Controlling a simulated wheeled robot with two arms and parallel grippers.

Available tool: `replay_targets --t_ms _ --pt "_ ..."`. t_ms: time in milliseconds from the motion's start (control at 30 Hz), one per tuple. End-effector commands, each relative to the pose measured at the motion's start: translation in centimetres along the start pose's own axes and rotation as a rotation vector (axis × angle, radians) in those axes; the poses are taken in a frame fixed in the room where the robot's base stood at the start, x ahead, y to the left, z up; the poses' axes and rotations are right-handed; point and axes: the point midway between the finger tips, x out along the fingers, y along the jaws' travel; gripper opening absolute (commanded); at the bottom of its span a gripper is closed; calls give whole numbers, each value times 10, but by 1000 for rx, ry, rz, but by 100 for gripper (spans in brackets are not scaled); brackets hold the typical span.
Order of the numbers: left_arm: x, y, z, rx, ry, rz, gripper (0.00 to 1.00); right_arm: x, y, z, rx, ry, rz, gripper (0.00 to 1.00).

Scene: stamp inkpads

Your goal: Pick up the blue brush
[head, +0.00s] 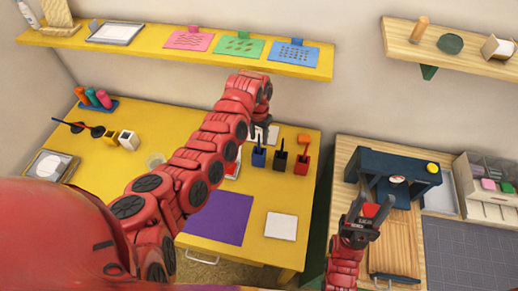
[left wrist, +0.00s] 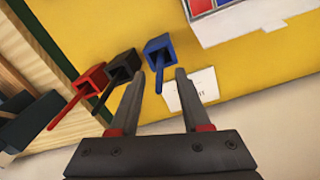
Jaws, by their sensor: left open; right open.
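The blue brush (left wrist: 159,73) stands in a small blue holder (left wrist: 158,45), its thin handle sticking up toward the left wrist camera. The blue holder also shows in the head view (head: 258,158), at the left end of a row of three on the yellow table. My left gripper (left wrist: 160,79) is open and empty, and the blue handle appears between its fingertips in the left wrist view. I cannot tell whether they are level with it. In the head view, my left gripper (head: 262,128) is just above the holder. My right gripper (head: 371,212) is open and empty over the wooden bench.
A black brush holder (head: 280,161) and a red one (head: 301,165) stand right of the blue one. A white card (head: 272,135) lies behind. A purple sheet (head: 219,217) and a white card (head: 281,226) lie in front. A yellow shelf (head: 140,38) runs along the wall.

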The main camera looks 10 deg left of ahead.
Motion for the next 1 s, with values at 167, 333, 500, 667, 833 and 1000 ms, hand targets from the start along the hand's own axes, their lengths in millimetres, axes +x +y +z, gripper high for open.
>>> replay_targets --t_ms 167,333,500,667,833,1000 --pt "0 0 0 0 1 0 27 0 0 0 0 0 0 50" --pt "0 0 0 0 1 0 0 0 0 0 0 0 0 50" --pt "0 0 0 0 1 0 0 0 0 0 0 0 0 50" --pt "0 0 0 0 1 0 0 0 0 0 0 0 0 50" --pt "-1 0 -1 0 2 0 0 -1 0 0 0 0 0 50" --pt "-9 0 -3 0 8 -1 0 -6 0 1 0 0 0 50"
